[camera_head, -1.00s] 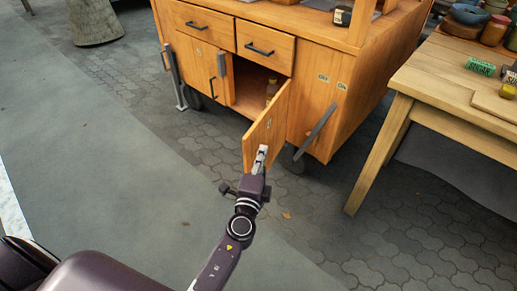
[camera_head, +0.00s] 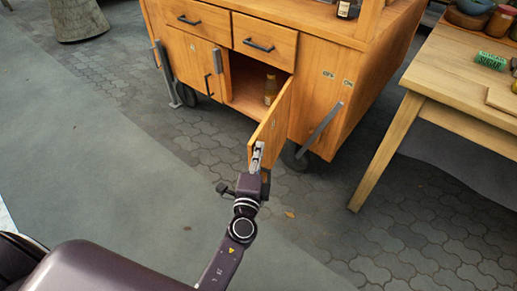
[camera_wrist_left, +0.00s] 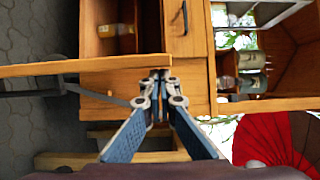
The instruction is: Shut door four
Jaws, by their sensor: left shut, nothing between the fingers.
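The open door (camera_head: 270,122) of the wooden cabinet (camera_head: 330,92) stands swung out toward me, hinged on its right side. The compartment (camera_head: 245,85) behind it is exposed, with a small jar (camera_head: 271,88) inside. My left gripper (camera_head: 257,155) is shut and empty, its tips at the lower outer part of the door; I cannot tell whether they touch it. In the left wrist view the door (camera_wrist_left: 75,66) appears as a wooden edge from the left, just ahead of the closed fingertips (camera_wrist_left: 160,75). My right gripper is not in view.
Two drawers (camera_head: 264,42) above are closed, and the left door (camera_head: 200,67) is closed. A grey metal bar (camera_head: 319,128) leans along the cabinet's right front. A wooden table (camera_head: 455,85) stands at the right. The paved floor in front is clear.

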